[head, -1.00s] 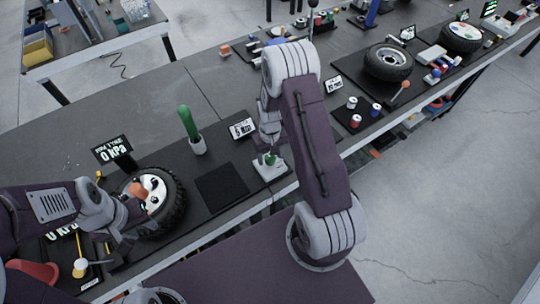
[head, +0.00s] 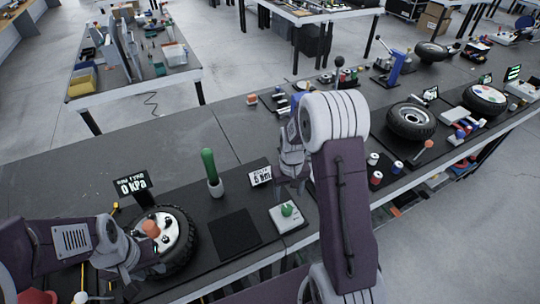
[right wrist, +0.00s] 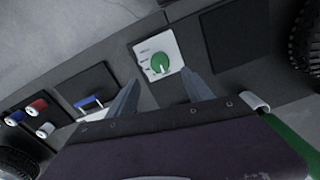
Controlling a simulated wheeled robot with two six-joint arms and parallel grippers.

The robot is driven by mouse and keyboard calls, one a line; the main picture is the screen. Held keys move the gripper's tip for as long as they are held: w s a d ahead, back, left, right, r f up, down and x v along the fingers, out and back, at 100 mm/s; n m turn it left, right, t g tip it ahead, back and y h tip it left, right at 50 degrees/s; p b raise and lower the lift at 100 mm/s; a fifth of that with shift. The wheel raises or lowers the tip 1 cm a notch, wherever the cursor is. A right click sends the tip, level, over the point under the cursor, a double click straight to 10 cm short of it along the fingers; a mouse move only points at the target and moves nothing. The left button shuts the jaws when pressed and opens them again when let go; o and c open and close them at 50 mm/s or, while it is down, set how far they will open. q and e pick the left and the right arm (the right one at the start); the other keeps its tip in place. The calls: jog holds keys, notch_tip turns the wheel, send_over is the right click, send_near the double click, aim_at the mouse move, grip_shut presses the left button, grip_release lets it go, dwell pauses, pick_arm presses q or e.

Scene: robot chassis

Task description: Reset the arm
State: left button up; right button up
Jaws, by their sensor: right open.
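My right arm reaches over the bench in the head view. Its gripper (head: 290,185) hangs above the bench, up and behind a white plate with a green knob (head: 287,209). In the right wrist view the two fingers (right wrist: 163,95) are apart with nothing between them, and the green knob (right wrist: 159,62) lies beyond the tips, not touched. My left gripper (head: 150,262) is low at the left, beside a tyre (head: 183,240) with a white hub and an orange-brown part on it. Its fingertips are too small to read.
Pressure displays (head: 131,185) and (head: 260,176) stand behind. Red and blue cylinders (head: 376,177) and another tyre (head: 411,121) lie to the right. Bare bench shows at the back left (head: 80,170).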

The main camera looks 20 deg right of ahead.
jog(key=a+r+n+t, duration=0.1)
jog(key=a+r, duration=0.3)
jog(key=r, duration=0.2)
jog(key=s+a, duration=0.3)
jog(key=s, duration=0.9)
jog(key=shift+s+a+r, duration=0.15)
jog(key=shift+s+a, duration=0.15)
